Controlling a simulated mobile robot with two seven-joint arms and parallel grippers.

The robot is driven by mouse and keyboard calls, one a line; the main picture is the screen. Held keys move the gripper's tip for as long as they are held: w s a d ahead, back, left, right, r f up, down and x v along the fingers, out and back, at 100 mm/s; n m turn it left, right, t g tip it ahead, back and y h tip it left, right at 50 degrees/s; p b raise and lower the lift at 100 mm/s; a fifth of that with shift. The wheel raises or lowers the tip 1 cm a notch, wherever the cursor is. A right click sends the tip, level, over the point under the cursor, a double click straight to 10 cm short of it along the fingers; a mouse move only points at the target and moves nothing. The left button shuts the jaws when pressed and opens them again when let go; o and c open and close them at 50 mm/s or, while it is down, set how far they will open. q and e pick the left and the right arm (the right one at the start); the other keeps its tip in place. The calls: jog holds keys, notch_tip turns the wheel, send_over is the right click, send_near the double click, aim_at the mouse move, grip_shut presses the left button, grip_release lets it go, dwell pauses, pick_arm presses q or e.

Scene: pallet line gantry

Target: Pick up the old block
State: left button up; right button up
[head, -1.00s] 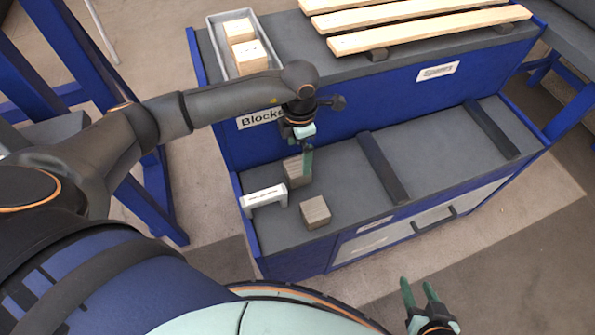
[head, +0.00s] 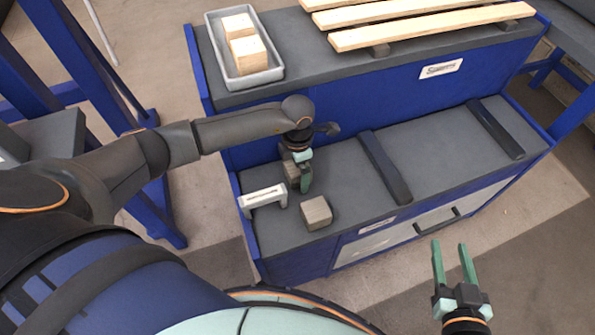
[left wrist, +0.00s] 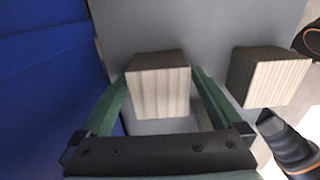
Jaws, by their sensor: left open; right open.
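Two weathered grey-brown blocks are on the grey lower shelf. The farther block (head: 291,172) is partly hidden by my left gripper (head: 301,180) in the head view. In the left wrist view this block (left wrist: 159,88) shows between the two green fingers of the open left gripper (left wrist: 158,82); I cannot tell whether they touch it. The nearer block (head: 316,213) stands apart and clear; it also shows at the right of the left wrist view (left wrist: 268,76). My right gripper (head: 451,246) is open and empty, in front of the bench at lower right.
A white labelled bracket (head: 263,197) stands just left of the blocks. Dark bars (head: 385,167) cross the shelf to the right. A grey tray (head: 226,66) with pale new blocks (head: 247,54) and wooden planks (head: 430,27) lie on the upper level.

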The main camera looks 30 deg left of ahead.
pick_arm(q)
jog(key=c, duration=1.4)
jog(key=shift+r, duration=0.1)
